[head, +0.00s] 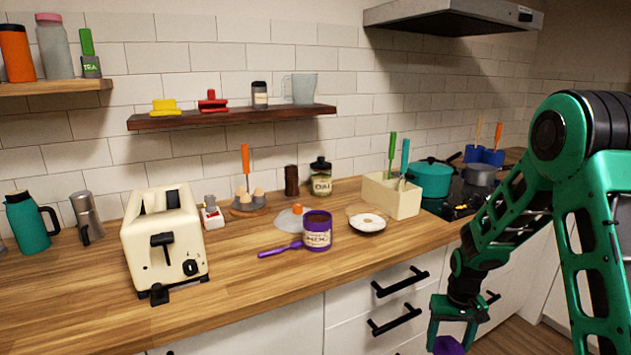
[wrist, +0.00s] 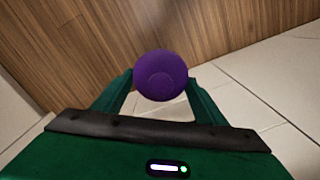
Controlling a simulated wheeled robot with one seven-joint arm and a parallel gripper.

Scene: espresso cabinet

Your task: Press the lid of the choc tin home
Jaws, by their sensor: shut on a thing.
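The purple choc tin (head: 317,232) stands upright on the wooden counter, with a pale label that I cannot fully read. Its top is open and dark brown contents show inside. My gripper (head: 452,336) hangs low at the right, in front of the drawers and well away from the tin. It is shut on a round purple lid (head: 448,346), which the bottom edge of the head view cuts off. In the wrist view the lid (wrist: 160,75) sits between both green fingers, with its round face towards the camera.
A purple scoop (head: 281,249) lies left of the tin. A clear dome with an orange knob (head: 297,210) is behind it, and a dish (head: 367,221) is to its right. A cream toaster (head: 164,240) stands left. The counter in front of the tin is clear.

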